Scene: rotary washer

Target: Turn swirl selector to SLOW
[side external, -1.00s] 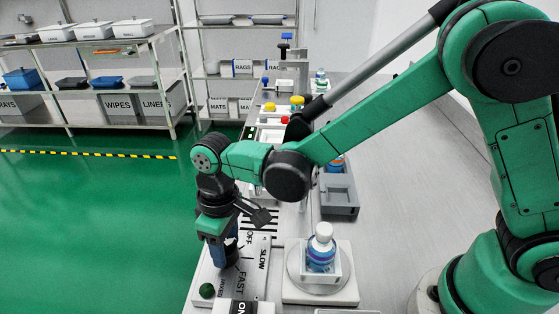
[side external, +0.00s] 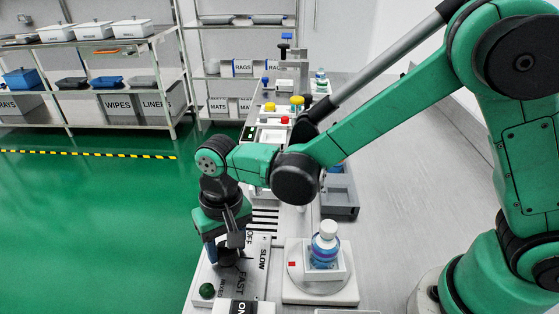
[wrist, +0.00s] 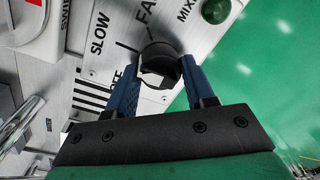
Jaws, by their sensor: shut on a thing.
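The swirl selector is a round dark knob (wrist: 160,55) on a pale panel (wrist: 98,68), with OFF, SLOW, FAST and MIX lettering around it. My gripper (wrist: 158,70) has its two blue fingers on opposite sides of the knob, shut on it. In the side external view my gripper (side external: 228,254) points down onto the panel, beside the OFF, SLOW and FAST labels. The fingers and wrist largely hide the knob there, and I cannot tell which label its pointer faces.
A white turntable (side external: 292,283) with a blue bottle (side external: 326,248) in a square holder stands right of the panel. A green button (side external: 207,290) sits at the panel's near left corner. A grey tray (side external: 340,200) and a row of coloured buttons lie farther back.

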